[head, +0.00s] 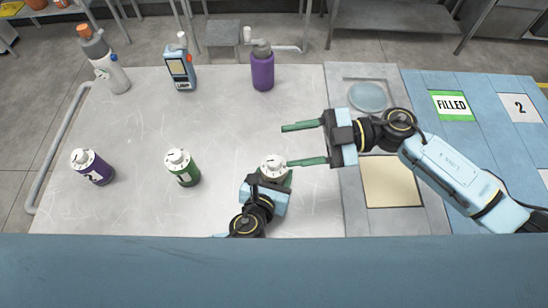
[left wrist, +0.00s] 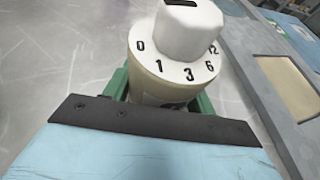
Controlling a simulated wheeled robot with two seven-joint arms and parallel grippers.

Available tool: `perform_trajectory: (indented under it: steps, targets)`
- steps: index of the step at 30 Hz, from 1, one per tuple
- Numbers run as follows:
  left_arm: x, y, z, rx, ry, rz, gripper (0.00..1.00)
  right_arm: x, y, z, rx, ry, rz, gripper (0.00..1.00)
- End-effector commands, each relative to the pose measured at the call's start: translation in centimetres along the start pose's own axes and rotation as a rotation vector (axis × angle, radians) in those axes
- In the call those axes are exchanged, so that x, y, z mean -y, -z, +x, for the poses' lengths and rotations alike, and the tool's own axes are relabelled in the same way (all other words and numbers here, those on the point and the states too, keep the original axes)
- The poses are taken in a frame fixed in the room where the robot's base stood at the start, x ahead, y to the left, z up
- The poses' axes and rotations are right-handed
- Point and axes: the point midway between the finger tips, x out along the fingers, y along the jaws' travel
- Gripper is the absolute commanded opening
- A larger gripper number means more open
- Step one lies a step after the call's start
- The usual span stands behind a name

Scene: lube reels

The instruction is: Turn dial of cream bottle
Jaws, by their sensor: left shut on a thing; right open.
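The cream bottle (left wrist: 150,84) stands upright in my left gripper in the left wrist view. Its white dial (left wrist: 180,58) has a raised knob with a dark mark on top and the numbers 0, 1, 3, 6 and 12 around the rim. In the head view the dial (head: 273,165) shows at the front of the table, and most of the body is hidden. My left gripper (head: 274,180) is shut around the body, below the dial. My right gripper (head: 287,146) is open and empty, with its green fingers pointing left, just behind and above the dial.
A purple bottle (head: 93,168) and a green bottle (head: 184,169) with white dials stand to the left. A purple flask (head: 262,70), a blue handheld device (head: 181,71) and a grey-white bottle (head: 105,62) stand behind. A grey tray (head: 411,221) and the FILLED label (head: 453,106) lie right.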

Motion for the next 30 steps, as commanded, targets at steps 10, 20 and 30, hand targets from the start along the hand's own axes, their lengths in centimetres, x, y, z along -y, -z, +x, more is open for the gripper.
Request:
perform_trajectory:
  steps: [10,20,30]
  targets:
    - [0.0,0.0,0.0,0.000,0.001,0.000,0.25,0.0,-2.0,-2.7,-0.069,-0.175,0.423,0.52]
    - [0.0,0.0,0.0,0.000,0.001,0.000,0.25,1.9,-6.5,-2.1,-0.072,-0.178,0.430,0.52]
    - [0.0,0.0,0.0,0.000,0.001,0.000,0.25,2.4,-8.8,1.8,-0.075,-0.174,0.422,0.52]
